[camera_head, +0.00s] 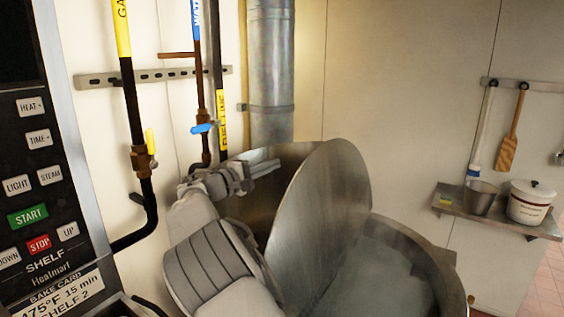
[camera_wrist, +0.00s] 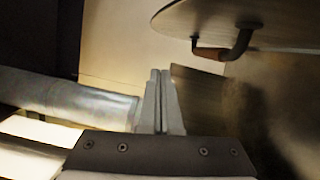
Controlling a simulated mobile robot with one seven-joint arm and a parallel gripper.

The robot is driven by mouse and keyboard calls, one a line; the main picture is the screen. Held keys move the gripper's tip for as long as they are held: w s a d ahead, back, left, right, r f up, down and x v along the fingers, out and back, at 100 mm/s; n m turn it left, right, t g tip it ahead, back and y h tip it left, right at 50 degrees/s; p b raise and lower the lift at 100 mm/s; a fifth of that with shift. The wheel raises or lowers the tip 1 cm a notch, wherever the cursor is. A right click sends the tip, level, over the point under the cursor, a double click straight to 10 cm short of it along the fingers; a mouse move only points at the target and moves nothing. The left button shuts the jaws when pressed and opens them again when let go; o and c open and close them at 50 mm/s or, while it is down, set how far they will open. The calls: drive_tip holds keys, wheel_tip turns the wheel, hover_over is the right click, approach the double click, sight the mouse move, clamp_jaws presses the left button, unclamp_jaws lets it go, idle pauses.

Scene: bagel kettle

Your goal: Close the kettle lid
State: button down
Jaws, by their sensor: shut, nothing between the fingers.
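The kettle (camera_head: 440,270) is a large round steel vessel at the lower right of the head view, with liquid inside. Its round steel lid (camera_head: 325,215) stands raised and steeply tilted over the left part of the opening. In the wrist view the lid (camera_wrist: 270,18) fills the top right, with a bent handle and brown grip (camera_wrist: 208,53) on its face. My gripper (camera_head: 268,167) is left of the lid, in front of a curved steel panel (camera_head: 290,158). Its fingers (camera_wrist: 160,85) are shut and empty, apart from the handle in the picture. Contact with the lid cannot be told.
Pipes with valves (camera_head: 204,127) and a thick metal duct (camera_head: 271,80) run up the wall behind my arm. An oven control panel (camera_head: 35,180) stands close on the left. A shelf (camera_head: 490,212) with a pot (camera_head: 530,203) is on the right wall.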

drive_tip(key=w+d+p, duration=0.3)
drive_tip(key=d, duration=0.6)
drive_tip(key=shift+w+d+r, duration=0.2)
drive_tip(key=shift+d+r, duration=0.1)
drive_tip(key=shift+r, duration=0.15)
